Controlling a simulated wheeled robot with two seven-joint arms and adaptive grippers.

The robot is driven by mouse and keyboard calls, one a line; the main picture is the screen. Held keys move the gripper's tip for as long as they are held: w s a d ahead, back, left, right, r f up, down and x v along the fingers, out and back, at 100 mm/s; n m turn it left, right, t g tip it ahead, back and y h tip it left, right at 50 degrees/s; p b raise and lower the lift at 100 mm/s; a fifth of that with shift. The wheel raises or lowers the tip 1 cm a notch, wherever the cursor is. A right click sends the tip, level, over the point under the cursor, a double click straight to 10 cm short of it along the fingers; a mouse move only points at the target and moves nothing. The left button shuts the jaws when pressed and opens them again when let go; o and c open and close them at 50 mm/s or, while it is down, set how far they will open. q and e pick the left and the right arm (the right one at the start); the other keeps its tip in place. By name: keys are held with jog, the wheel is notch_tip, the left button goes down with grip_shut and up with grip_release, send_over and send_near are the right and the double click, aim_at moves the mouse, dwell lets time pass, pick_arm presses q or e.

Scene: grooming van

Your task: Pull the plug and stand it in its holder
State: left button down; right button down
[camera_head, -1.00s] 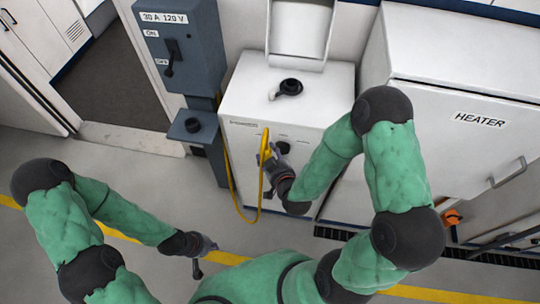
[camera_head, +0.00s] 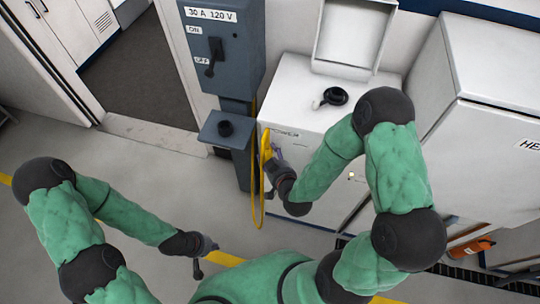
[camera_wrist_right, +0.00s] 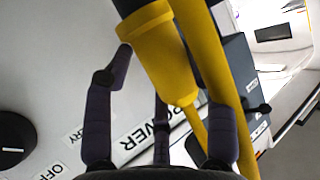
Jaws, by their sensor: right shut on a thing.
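The yellow plug (camera_head: 266,143) is held in my right gripper (camera_head: 273,160), in front of the white cabinet's left edge. In the right wrist view the plug (camera_wrist_right: 162,58) lies between the dark fingers, its black end at the top edge. The yellow cable hangs in a loop beside it. A blue-grey ledge with a round black fitting (camera_head: 225,128), seemingly the holder, is to the left of the plug, apart from it. My left gripper (camera_head: 203,258) is low over the floor; its fingers are too small to read.
A blue-grey switch box (camera_head: 222,50) labelled 30 A 120 V stands above the ledge. The white cabinet (camera_head: 290,95) has a black round fitting (camera_head: 334,96) on top. A heater cabinet (camera_head: 495,150) is at right. Floor is clear at left.

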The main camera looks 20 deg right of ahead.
notch_tip(320, 180, down, 4)
jog(key=b, duration=0.3)
jog(key=shift+b, duration=0.3)
jog(key=shift+w+r, duration=0.15)
jog(key=shift+r, duration=0.1)
